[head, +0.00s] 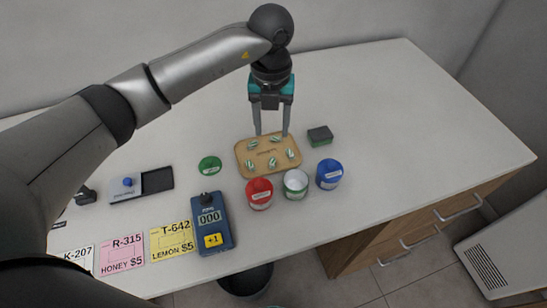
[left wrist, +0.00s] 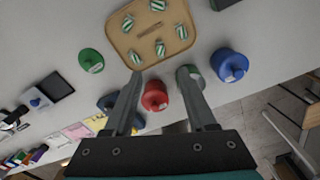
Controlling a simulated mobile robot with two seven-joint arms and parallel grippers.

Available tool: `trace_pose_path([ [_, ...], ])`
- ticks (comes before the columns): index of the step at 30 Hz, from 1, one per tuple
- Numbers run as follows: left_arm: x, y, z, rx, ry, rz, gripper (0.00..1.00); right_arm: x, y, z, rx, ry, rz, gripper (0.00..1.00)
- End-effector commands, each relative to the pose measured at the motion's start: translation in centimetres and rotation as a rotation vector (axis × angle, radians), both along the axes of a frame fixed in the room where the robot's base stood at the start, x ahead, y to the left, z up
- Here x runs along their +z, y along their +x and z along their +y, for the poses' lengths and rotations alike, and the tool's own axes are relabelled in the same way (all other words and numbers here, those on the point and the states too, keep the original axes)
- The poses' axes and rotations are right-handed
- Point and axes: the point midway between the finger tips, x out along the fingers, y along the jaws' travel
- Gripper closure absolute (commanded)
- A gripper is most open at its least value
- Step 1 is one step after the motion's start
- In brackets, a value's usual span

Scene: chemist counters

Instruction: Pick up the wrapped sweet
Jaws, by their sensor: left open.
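Several wrapped sweets with green and white stripes lie spread on a shallow tan tray (head: 240,156); one wrapped sweet (head: 290,153) is at its right side and another (head: 249,165) at its lower left. In the left wrist view the same tray (left wrist: 143,27) is at the top, with a sweet (left wrist: 160,48) near its lower edge. My left gripper (head: 271,134) is open and points down over the tray's back edge. Nothing is between its fingers (left wrist: 160,82). My right gripper is not in view.
A green lid (head: 210,166) lies left, a dark green block (head: 320,136) right. A blue counter device (head: 213,225) is at front. The counter's right side is clear.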

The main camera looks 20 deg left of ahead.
Motion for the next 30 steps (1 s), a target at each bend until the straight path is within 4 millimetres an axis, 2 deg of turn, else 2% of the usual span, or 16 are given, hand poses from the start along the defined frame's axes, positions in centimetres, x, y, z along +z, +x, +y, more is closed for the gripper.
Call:
trace_pose_path([
  [1, -1.3, -0.1, 0.0, 0.001, 0.000, 0.004, 0.44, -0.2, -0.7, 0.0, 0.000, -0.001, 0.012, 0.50],
  [3, -2.8, -0.1, -0.1, -0.001, 0.000, 0.003, 0.44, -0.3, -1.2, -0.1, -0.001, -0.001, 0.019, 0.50],
  [6, -4.5, -0.1, -0.1, 0.000, -0.001, 0.003, 0.44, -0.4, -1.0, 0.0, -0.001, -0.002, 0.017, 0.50],
  [15, -6.9, 0.1, 0.0, 0.000, 0.000, 0.001, 0.44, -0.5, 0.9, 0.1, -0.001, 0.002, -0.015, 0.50],
  [24, -10.9, 0.5, 0.0, -0.001, 0.000, 0.002, 0.44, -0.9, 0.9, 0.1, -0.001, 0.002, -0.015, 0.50],
  [30, -11.2, 0.5, 0.0, -0.002, -0.001, -0.001, 0.44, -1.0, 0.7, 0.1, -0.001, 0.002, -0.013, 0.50],
])
